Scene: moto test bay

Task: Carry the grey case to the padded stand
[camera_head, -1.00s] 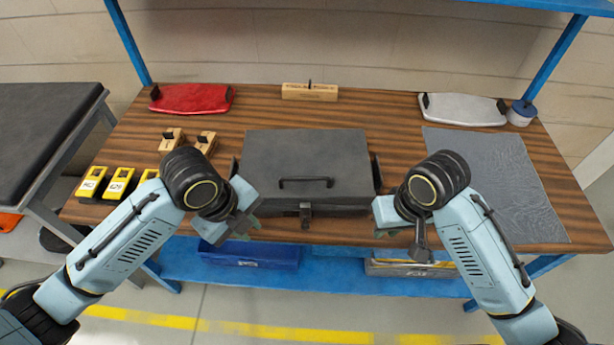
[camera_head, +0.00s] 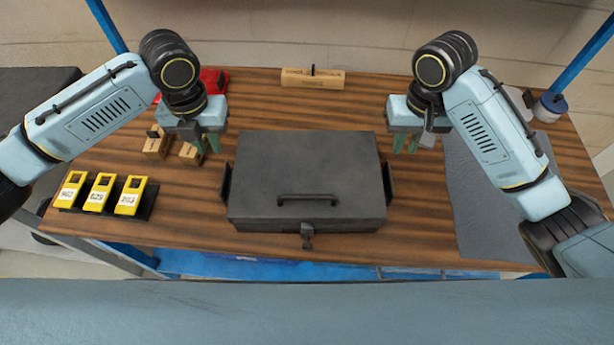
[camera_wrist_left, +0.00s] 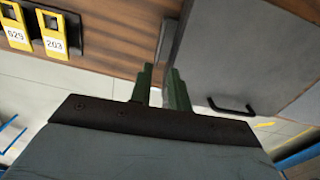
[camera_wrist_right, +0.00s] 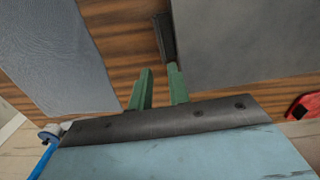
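The grey case (camera_head: 307,170) lies shut and flat on the wooden bench, front handle and latch facing me. It has a dark handle on its left side (camera_head: 226,184) and its right side (camera_head: 389,184). My left gripper (camera_head: 205,143) is open and empty, above the bench by the case's left side. In the left wrist view its fingers (camera_wrist_left: 160,88) appear near the side handle (camera_wrist_left: 169,40). My right gripper (camera_head: 405,143) is open and empty by the right side; its fingers (camera_wrist_right: 160,88) appear near that handle (camera_wrist_right: 163,38). The padded stand's black top (camera_head: 30,90) shows partly at the far left.
Yellow numbered devices (camera_head: 98,193) and wooden blocks (camera_head: 188,152) lie left of the case. A grey mat (camera_head: 470,190) lies at right. A wooden block (camera_head: 312,78) stands behind. Blue posts (camera_head: 107,25) rise at the bench's back corners.

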